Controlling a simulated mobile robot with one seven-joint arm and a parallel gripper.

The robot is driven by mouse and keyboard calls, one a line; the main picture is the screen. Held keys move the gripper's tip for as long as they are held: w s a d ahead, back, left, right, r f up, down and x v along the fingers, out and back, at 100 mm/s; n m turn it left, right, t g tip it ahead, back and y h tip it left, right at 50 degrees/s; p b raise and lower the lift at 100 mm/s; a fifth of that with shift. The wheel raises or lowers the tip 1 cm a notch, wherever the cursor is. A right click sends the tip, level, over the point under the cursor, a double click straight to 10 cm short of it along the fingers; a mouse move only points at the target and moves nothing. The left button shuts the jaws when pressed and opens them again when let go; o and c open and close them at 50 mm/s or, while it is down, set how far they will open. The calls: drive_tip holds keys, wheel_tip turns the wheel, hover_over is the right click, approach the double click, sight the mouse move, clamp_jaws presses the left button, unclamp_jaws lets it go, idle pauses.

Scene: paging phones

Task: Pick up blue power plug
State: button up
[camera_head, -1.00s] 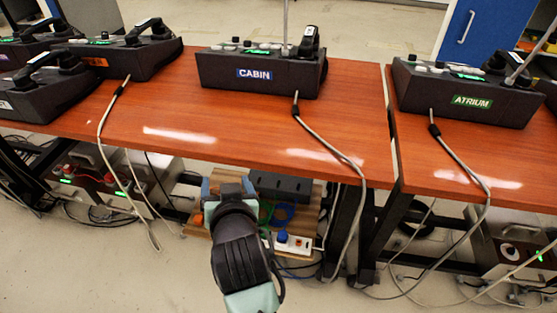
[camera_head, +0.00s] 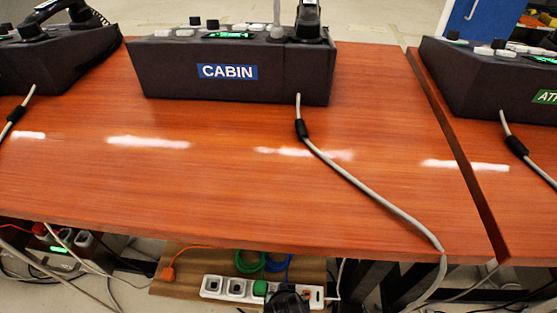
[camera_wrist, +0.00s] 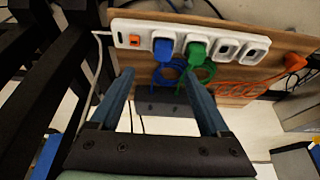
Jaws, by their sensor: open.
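The blue power plug (camera_wrist: 163,48) sits in a white power strip (camera_wrist: 148,27) in the wrist view, with its blue cable looping below it. A green plug (camera_wrist: 197,50) sits in the socket to its right. My gripper (camera_wrist: 158,73) is open and empty, its two blue-grey fingers pointing toward the strip on either side of the plugs; contact cannot be told. In the head view the strip (camera_head: 212,285) and the green plug (camera_head: 260,288) show under the table edge. My dark wrist hides the blue plug there.
An orange plug (camera_head: 168,273) lies on the wooden board (camera_head: 190,291) beside the strip. The red-brown table (camera_head: 230,210) overhangs it, with the CABIN phone (camera_head: 228,72) on top. A grey cable (camera_head: 370,194) hangs over the table edge. Dark table legs stand to the right.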

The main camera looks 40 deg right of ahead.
drive_tip(key=b+x, duration=0.3)
drive_tip(key=x, duration=0.1)
drive_tip(key=b+x, duration=0.3)
drive_tip(key=x, duration=0.1)
drive_tip(key=b+x, duration=0.3)
drive_tip(key=x, duration=0.2)
drive_tip(key=shift+w+a, duration=0.1)
drive_tip(key=shift+w, duration=0.3)
drive_tip(key=shift+r, duration=0.15)
clamp_jaws()
